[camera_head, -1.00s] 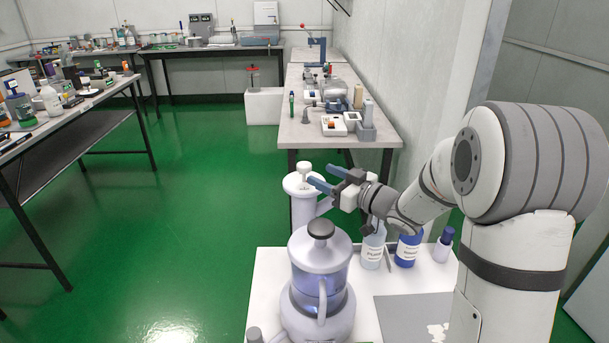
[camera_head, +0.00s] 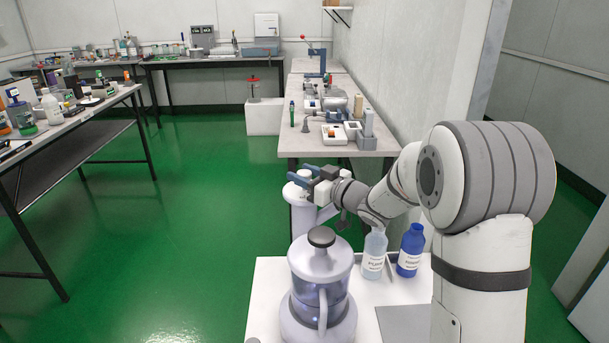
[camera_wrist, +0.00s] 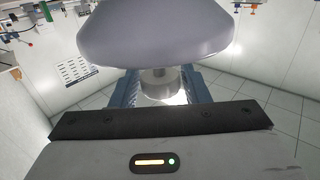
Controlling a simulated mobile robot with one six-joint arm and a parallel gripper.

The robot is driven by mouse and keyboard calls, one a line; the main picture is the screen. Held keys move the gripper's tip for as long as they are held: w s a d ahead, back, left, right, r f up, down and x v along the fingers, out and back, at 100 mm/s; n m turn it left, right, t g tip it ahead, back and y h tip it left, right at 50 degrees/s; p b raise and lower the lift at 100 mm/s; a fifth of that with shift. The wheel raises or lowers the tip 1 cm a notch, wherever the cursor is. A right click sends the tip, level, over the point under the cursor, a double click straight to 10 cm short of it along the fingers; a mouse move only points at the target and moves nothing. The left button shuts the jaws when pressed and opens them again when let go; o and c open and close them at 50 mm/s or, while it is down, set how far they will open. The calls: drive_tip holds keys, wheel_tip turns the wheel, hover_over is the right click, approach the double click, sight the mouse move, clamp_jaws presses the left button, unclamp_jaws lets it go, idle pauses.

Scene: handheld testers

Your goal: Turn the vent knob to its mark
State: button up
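The vent knob is a short pale grey cylinder (camera_wrist: 158,84) on top of a lilac-white vessel, whose rounded top (camera_wrist: 150,32) fills the upper wrist view. The knob's mark is not visible.
A lidded lilac vessel (camera_head: 321,271) stands in front on the white bench (camera_head: 268,277). A clear labelled bottle (camera_head: 373,255) and a blue bottle (camera_head: 411,250) stand to its right, below my arm. A side table (camera_head: 318,148) with testers is behind. Green floor is clear to the left.

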drive_tip(key=c, duration=0.6)
drive_tip(key=g+p, duration=0.1)
drive_tip(key=n+g+y+p, duration=0.1)
drive_tip(key=p, duration=0.1)
drive_tip(key=shift+w+r+n, duration=0.1)
drive_tip(key=shift+r+n, duration=0.2)
drive_tip(key=shift+c, duration=0.2)
drive_tip(key=shift+n+g+y+p, duration=0.7)
drive_tip(key=shift+n+g+p, duration=0.1)
drive_tip(key=shift+g+p, duration=0.3)
drive_tip(key=shift+f+n+g+y+p, duration=0.3)
drive_tip(key=shift+n+g, duration=0.2)
drive_tip(key=shift+g, duration=0.3)
drive_tip(key=o, duration=1)
drive_tip(key=shift+c, duration=0.2)
drive_tip(key=p+v, duration=0.1)
drive_tip(key=v, duration=0.6)
drive_tip(key=shift+s+d, duration=0.25)
drive_tip(key=shift+d, duration=0.05)
